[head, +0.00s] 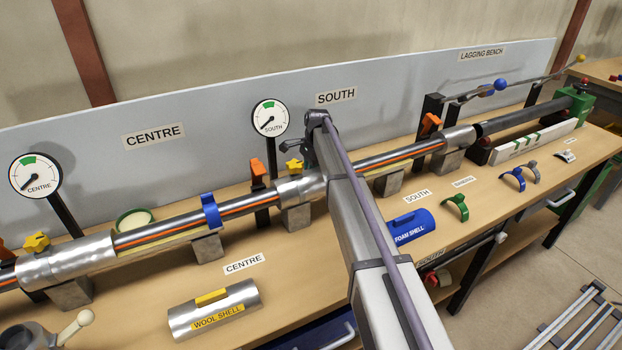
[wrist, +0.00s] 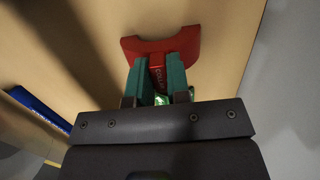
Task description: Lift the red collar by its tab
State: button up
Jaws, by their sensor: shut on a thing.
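The red collar (wrist: 160,46) shows in the wrist view as a curved piece with a tab marked with partly hidden lettering. My gripper (wrist: 157,75) has its two green fingers closed on the tab, one on each side. The collar's curved part lies just beyond the fingertips, over the wooden bench top. I cannot tell whether it touches the bench or is clear of it. In the head view my arm hides the collar and the fingers.
The bench (head: 330,250) carries a long pipe run on stands. A blue foam shell (head: 410,228) and a green band (head: 456,207) lie right of my arm. A silver wool shell (head: 215,309) lies to the left. Gauges for CENTRE (head: 36,175) and SOUTH (head: 270,117) stand behind.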

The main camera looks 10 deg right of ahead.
grip_shut()
jog(key=d+r+p, duration=0.2)
jog(key=shift+d+r+p, duration=0.1)
jog(key=shift+r+p, duration=0.2)
jog(key=shift+p, duration=0.05)
jog(key=d+r+p, duration=0.5)
jog(key=d, duration=0.7)
jog(key=shift+r, duration=0.2)
